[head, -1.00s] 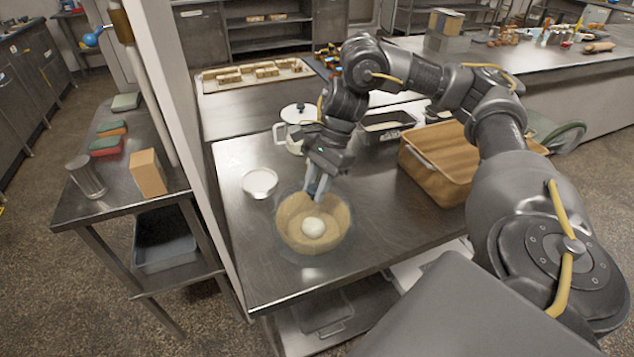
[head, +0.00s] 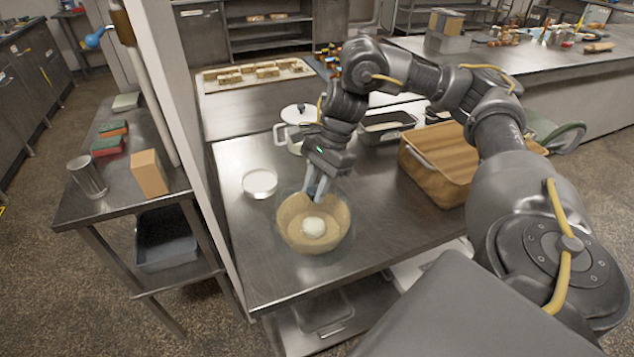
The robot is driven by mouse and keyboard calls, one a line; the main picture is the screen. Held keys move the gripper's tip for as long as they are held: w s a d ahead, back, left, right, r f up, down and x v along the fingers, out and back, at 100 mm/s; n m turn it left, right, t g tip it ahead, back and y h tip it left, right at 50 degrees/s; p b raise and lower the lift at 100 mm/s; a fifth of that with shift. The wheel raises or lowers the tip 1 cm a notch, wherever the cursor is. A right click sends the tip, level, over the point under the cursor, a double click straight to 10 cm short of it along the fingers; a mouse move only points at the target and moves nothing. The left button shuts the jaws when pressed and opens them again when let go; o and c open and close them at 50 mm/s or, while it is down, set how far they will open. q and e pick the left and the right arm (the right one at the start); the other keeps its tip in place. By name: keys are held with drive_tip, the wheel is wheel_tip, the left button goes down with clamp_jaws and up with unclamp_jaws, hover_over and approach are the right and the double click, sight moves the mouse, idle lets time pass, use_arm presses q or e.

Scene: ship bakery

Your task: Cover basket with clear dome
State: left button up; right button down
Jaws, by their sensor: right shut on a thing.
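A round tan basket (head: 293,238) stands on the steel counter, with a white ball (head: 314,227) inside it. My right gripper (head: 316,194) points down over the back part of the basket. It is shut on the clear dome (head: 313,207), which is so see-through that its outline barely shows around the basket. I cannot tell whether the dome's rim touches the counter. My left gripper is not in view.
A round white dish (head: 260,183) lies left of the basket. A white lidded pot (head: 297,122) stands behind, with a dark metal pan (head: 388,127) and a large brown bin (head: 440,165) to the right. The counter's front is clear.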

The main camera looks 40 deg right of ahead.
drive_tip(key=shift+f, duration=0.15)
idle(0.6)
drive_tip(key=c, duration=0.6)
unclamp_jaws()
drive_tip(key=shift+r+p, duration=3.55)
drive_tip(key=shift+p, duration=0.2)
drive_tip(key=shift+f, duration=0.1)
